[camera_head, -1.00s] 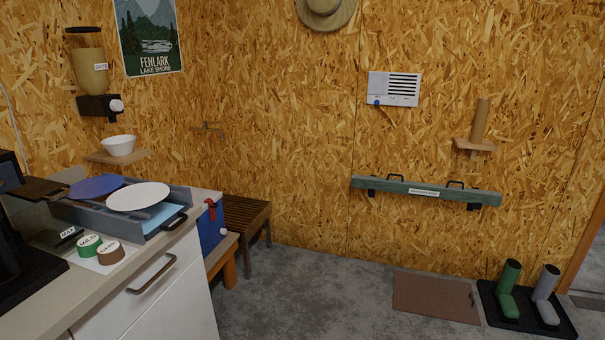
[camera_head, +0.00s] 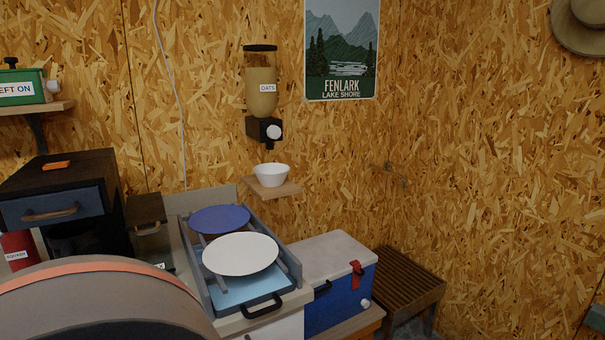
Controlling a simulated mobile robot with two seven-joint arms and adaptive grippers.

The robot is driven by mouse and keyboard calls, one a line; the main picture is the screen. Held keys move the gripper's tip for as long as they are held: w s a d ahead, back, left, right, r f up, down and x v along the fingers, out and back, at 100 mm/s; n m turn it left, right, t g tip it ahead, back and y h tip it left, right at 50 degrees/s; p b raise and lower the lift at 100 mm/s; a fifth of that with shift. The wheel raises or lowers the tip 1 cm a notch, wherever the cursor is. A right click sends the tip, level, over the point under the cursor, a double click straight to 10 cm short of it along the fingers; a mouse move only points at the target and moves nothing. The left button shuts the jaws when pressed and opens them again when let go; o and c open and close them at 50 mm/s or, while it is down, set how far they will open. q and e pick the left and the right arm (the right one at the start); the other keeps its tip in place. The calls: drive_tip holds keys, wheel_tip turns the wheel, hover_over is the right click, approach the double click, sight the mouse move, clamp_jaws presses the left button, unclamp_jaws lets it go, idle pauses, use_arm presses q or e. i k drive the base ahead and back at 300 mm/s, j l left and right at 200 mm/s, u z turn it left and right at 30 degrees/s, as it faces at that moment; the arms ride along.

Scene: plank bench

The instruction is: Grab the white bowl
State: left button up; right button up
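The white bowl (camera_head: 271,175) stands upright on a small wooden wall shelf (camera_head: 273,191). It is right below the spout of the oats dispenser (camera_head: 262,95) on the wall, with a small gap between them. I cannot see into the bowl well enough to tell whether it holds anything. Neither of my grippers shows in the head view.
In front and left of the shelf, a grey tray (camera_head: 202,273) holds a blue plate (camera_head: 220,219) and a white plate (camera_head: 240,254). A blue cooler (camera_head: 339,292) stands to its right, then a slatted bench (camera_head: 407,289). A dark drawer cabinet (camera_head: 60,188) is at left.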

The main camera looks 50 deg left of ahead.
sight(272, 176)
drive_tip(key=i+u, duration=0.2)
drive_tip(key=i, duration=0.25)
drive_tip(key=i+l+u, duration=0.2)
drive_tip(key=i, duration=0.2)
drive_tip(key=i+l+u, duration=0.2)
drive_tip(key=i, duration=0.2)
drive_tip(key=i+l+u, duration=0.15)
drive_tip(key=u, duration=0.2)
drive_tip(key=i+l+u, duration=0.2)
drive_tip(key=i+u, duration=0.15)
drive_tip(key=i+l+u, duration=0.2)
drive_tip(key=u, duration=0.15)
